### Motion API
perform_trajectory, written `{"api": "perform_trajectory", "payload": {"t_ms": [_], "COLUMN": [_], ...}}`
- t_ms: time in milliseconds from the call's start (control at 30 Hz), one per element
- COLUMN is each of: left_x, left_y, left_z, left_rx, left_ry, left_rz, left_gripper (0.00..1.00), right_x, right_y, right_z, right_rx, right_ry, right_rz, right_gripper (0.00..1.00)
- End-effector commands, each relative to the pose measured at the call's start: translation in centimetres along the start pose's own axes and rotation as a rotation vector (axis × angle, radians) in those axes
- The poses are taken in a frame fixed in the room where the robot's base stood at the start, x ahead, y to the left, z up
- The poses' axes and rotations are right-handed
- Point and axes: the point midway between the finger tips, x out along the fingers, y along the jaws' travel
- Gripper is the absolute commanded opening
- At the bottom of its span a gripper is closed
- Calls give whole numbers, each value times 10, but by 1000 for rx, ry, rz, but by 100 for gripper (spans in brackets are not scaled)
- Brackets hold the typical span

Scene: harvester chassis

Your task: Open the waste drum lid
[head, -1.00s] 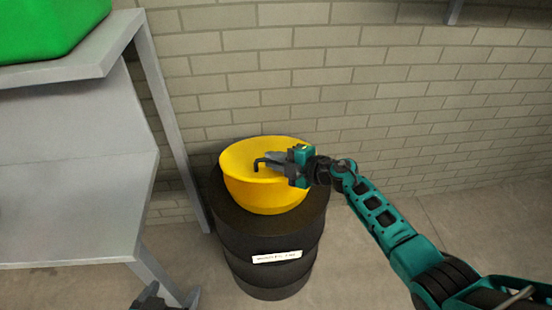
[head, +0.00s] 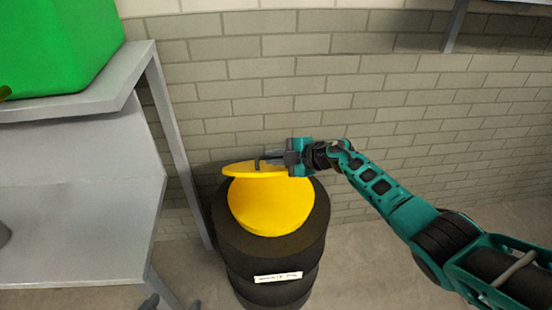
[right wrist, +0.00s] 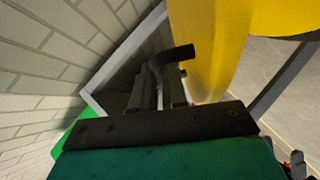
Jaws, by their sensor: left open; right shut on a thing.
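The waste drum (head: 272,262) is black and stands upright on the floor in the head view. On it is a rounded yellow part (head: 270,208), with the yellow lid (head: 240,169) seen nearly edge-on at its top. I cannot tell how wide any gap between them is. My right gripper (head: 272,161) is shut on the dark bent lid handle (head: 257,163) at the lid's upper side. In the right wrist view the handle (right wrist: 172,58) lies between the fingers, beside yellow surface. My left gripper (head: 172,303) is open at the bottom edge, mostly out of frame, well below the lid.
A brick wall (head: 330,85) stands behind the drum. A grey metal bench (head: 75,185) with a leg close to the drum fills the left side, with a green container (head: 60,50) on its upper shelf. Floor to the right of the drum is clear.

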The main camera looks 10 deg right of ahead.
Motion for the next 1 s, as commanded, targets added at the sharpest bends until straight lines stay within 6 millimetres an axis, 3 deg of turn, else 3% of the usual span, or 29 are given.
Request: {"api": "perform_trajectory", "payload": {"t_ms": [167,200,300,667,1000], "left_x": [0,0,0,0,0], "left_y": [0,0,0,0,0], "left_z": [0,0,0,0,-1], "left_rx": [0,0,0,0,1], "left_ry": [0,0,0,-1,-1], "left_rz": [0,0,0,1,1], "left_gripper": [84,84,84,84,84], "right_x": [0,0,0,-3,-38], "right_y": [-3,-3,-3,-1,-1], "right_z": [3,3,2,1,3], "right_rx": [1,1,1,-2,-4], "right_ry": [-6,-6,-5,-3,-5], "right_rz": [-3,-3,-3,0,-1], "right_gripper": [0,14,23,23,23]}}
